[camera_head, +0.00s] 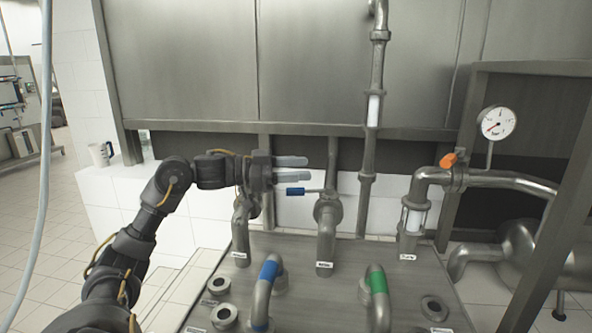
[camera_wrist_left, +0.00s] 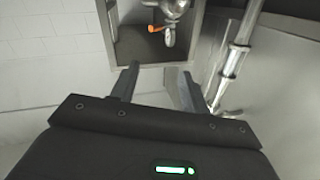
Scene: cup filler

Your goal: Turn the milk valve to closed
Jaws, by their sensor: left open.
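A valve with a blue lever handle (camera_head: 295,191) sits on the middle upright pipe (camera_head: 326,225); the lever lies level, pointing left. A valve with an orange handle (camera_head: 449,160) sits on the right pipe, and this handle also shows in the left wrist view (camera_wrist_left: 156,29). The pipe labels are too small to read, so I cannot tell which valve is milk. My left gripper (camera_head: 306,169) is open and empty, pointing right, just above the blue lever. In the left wrist view the gripper (camera_wrist_left: 158,82) has nothing between its fingers. My right gripper is not in view.
Blue-banded (camera_head: 268,270) and green-banded (camera_head: 377,281) bent pipes rise in front on the metal counter. A vertical pipe (camera_head: 369,150) stands right of the gripper. A gauge (camera_head: 498,123) and dark metal frame are at the right. A mug (camera_head: 100,154) stands on the left ledge.

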